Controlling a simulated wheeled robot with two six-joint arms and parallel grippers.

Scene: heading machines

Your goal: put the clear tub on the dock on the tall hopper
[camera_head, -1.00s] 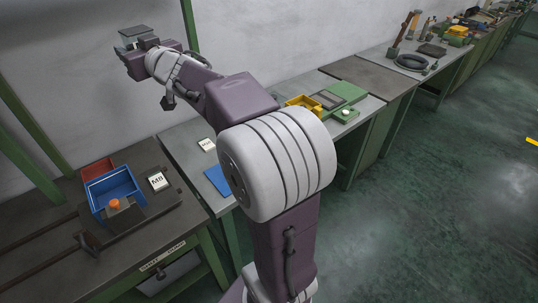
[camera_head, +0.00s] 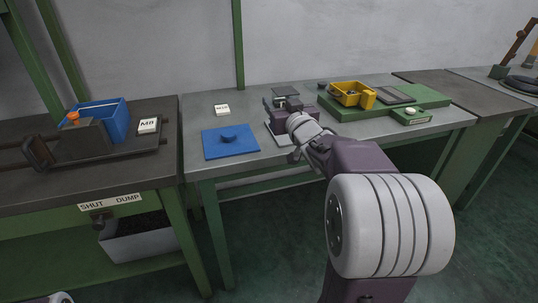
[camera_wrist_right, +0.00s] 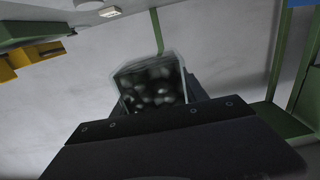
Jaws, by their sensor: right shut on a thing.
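My right gripper (camera_head: 284,104) is shut on the clear tub (camera_head: 287,92), above the middle of the grey bench. In the right wrist view the clear tub (camera_wrist_right: 153,85) has see-through walls and several dark, shiny round pieces inside. The gripper body hides its near end. I cannot pick out the tall hopper or its dock with certainty. My left gripper is not in view.
A yellow bin (camera_head: 350,94) sits on a green base at right. A blue bin (camera_head: 112,117) stands on the dark left bench, above the "SHUT DUMP" label (camera_head: 110,203).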

